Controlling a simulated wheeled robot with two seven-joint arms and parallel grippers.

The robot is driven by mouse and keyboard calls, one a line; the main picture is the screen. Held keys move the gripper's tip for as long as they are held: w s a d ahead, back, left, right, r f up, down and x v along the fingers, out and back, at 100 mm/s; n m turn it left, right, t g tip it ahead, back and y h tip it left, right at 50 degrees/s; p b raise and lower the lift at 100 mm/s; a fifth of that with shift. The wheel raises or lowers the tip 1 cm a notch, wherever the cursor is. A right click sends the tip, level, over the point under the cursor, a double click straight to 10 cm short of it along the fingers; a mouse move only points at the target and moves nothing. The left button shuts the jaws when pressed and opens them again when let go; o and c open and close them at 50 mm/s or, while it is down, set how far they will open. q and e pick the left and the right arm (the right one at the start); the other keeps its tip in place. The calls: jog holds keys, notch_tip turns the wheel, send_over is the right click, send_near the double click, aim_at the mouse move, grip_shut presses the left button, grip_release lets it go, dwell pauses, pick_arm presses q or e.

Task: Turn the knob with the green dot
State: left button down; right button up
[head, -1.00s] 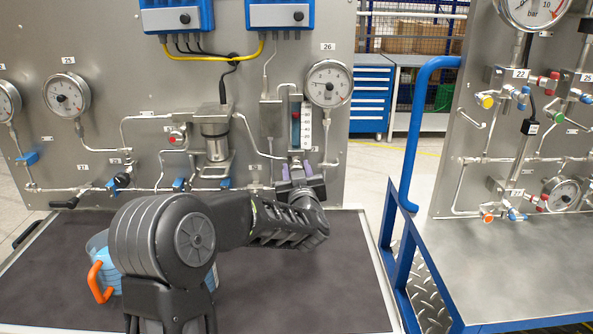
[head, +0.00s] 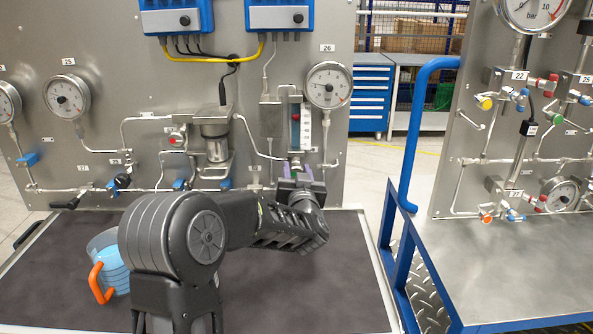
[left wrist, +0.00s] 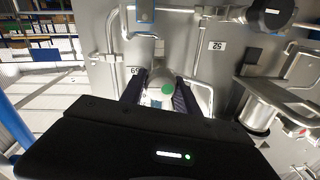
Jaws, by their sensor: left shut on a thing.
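The knob with the green dot (left wrist: 167,89) is pale and sits low on the panel, below the flow tube with a scale (head: 305,130). In the left wrist view it lies between the two dark fingers of my left gripper (left wrist: 158,95), with the green dot facing the camera. In the head view my left gripper (head: 297,172) reaches the panel just under the flow tube, its fingers shut on the knob. The gripper hides most of the knob there. My right gripper is in neither view.
A round gauge (head: 328,85) is above and right of the gripper. Thin pipes and small valves with blue handles (head: 179,184) run to the left. A blue bucket with an orange handle (head: 104,282) stands on the dark bench top (head: 300,300). A blue rail (head: 415,130) is to the right.

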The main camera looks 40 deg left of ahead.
pick_arm(q)
jog(key=c, duration=0.9)
grip_release()
jog(key=shift+s+d, duration=0.1)
jog(key=shift+s, duration=0.05)
jog(key=b+v, duration=0.1)
jog(key=v, duration=0.6)
jog(key=shift+s+d+b, duration=0.2)
jog(key=shift+b, duration=0.15)
jog(key=shift+f, duration=0.1)
